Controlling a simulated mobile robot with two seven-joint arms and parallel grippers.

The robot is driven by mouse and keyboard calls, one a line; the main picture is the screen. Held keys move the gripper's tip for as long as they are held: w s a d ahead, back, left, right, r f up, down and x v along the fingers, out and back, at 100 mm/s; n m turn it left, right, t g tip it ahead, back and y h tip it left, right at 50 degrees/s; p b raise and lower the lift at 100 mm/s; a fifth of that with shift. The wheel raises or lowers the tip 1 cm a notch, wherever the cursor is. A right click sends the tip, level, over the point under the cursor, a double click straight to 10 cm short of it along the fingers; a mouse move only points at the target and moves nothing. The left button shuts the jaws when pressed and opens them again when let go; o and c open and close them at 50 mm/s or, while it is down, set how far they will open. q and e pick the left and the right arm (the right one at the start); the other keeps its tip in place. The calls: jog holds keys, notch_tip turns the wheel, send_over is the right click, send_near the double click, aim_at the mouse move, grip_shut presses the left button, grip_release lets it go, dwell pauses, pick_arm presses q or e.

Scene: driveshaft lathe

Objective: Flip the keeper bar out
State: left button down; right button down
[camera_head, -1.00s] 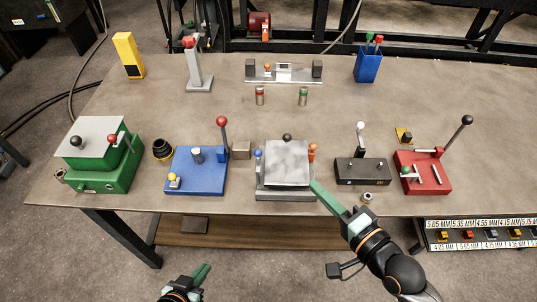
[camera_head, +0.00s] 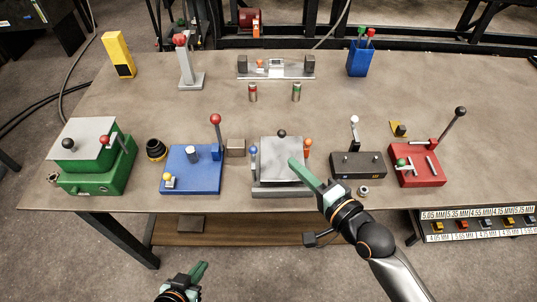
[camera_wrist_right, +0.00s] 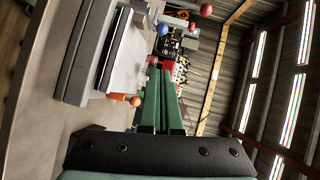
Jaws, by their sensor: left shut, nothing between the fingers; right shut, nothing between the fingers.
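A grey fixture (camera_head: 283,189) with a pale square top plate (camera_head: 281,158) stands at the front middle of the table. It has a black knob (camera_head: 282,133) at the back, a blue-knobbed post (camera_head: 253,151) on its left and an orange-knobbed post (camera_head: 308,145) on its right. I cannot tell which part is the keeper bar. My right gripper (camera_head: 293,163) is shut and empty, its tips over the plate's right part in the head view. In the right wrist view the green fingers (camera_wrist_right: 154,70) lie beside the orange knob (camera_wrist_right: 135,101). My left gripper (camera_head: 203,266) is shut and empty, off the table's front edge.
A blue-base fixture (camera_head: 190,170) with a red-knobbed lever stands left of the grey one. A dark box with a white-knobbed lever (camera_head: 357,165) and a red fixture (camera_head: 418,168) stand right. A small ring (camera_head: 363,191) lies near the front edge.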

aim_at(253, 157)
jog(key=x, duration=0.5)
jog(key=shift+a, duration=0.15)
jog(key=shift+w+a+f, duration=0.1)
jog(key=shift+a+f, duration=0.15)
jog(key=shift+a, duration=0.8)
jog(key=shift+w+a+f, duration=0.1)
jog(key=shift+a, duration=0.5)
